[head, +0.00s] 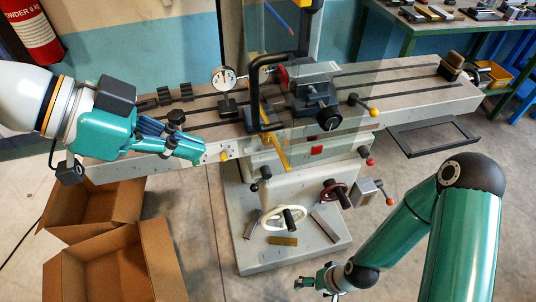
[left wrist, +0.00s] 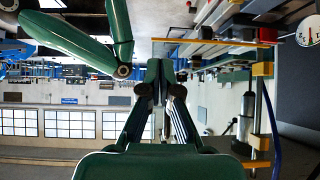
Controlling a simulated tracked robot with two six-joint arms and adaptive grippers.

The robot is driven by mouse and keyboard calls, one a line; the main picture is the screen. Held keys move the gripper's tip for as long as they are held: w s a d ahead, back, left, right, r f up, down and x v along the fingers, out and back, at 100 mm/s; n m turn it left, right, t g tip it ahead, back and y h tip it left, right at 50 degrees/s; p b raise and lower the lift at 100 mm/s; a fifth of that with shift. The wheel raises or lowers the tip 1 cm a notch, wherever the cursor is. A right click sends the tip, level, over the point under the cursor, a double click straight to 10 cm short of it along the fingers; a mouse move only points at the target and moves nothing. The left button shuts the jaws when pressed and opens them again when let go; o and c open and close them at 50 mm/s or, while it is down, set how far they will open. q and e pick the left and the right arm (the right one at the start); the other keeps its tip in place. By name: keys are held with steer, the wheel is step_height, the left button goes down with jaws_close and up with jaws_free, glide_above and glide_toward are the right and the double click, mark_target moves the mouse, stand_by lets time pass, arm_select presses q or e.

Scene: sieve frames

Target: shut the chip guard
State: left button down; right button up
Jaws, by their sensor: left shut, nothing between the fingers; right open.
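The chip guard (head: 349,72) appears in the head view as a clear, tinted pane in front of the milling vice. A black bar handle (head: 254,95) stands upright at its left side, and a yellow strip (head: 283,152) shows below. I cannot tell exactly how far the guard is swung. My left gripper (head: 203,152) is shut and empty, to the left of the handle and apart from it, by the table's front edge. Its fingers also show in the left wrist view (left wrist: 160,78). My right gripper (head: 306,284) is open and empty, low over the floor, away from the guard.
A dial gauge (head: 223,78) stands on the slotted machine table (head: 410,85) left of the handle. The vice (head: 313,88) is behind the pane. Cardboard boxes (head: 152,262) stand on the floor at lower left. A white handwheel (head: 270,222) sits below the table.

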arm_select(q)
steer(key=d+r+p+x, duration=0.1)
steer(key=r+p+x, duration=0.1)
steer(key=x, duration=1)
steer(key=shift+w+d+f, duration=0.25)
steer(key=shift+w+d, duration=0.1)
steer(key=shift+d, duration=0.3)
